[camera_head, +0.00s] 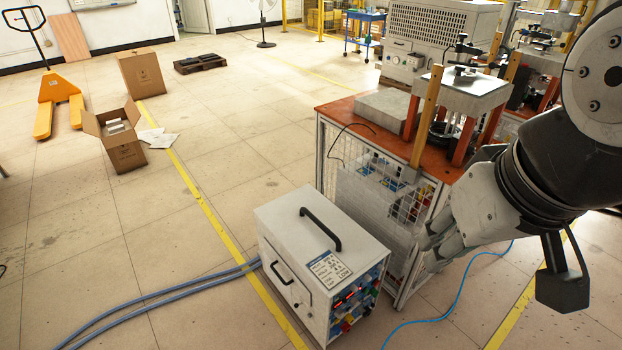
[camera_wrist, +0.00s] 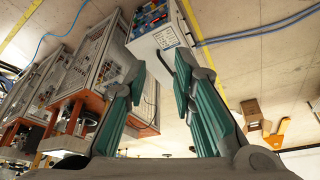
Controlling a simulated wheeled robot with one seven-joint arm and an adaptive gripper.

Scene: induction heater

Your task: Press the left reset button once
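A white box-shaped unit (camera_head: 300,250) with a black top handle stands on the floor in the lower middle of the head view. Its right-hand face carries a panel (camera_head: 352,302) of small coloured parts with red lights. The unit also shows upside down at the top of the wrist view (camera_wrist: 163,38). No reset button can be told apart at this size. My gripper (camera_head: 428,248) is right of the unit and in front of the table frame in the head view. In the wrist view its teal-padded fingers (camera_wrist: 158,72) are apart, with nothing between them.
An orange-topped table (camera_head: 388,143) with a mesh cage and a press stands behind my gripper. Blue-grey hoses (camera_head: 165,297) and a blue cable (camera_head: 445,309) lie on the floor. Cardboard boxes (camera_head: 122,140) and an orange pallet jack (camera_head: 58,88) are far left. Floor left of the unit is largely clear.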

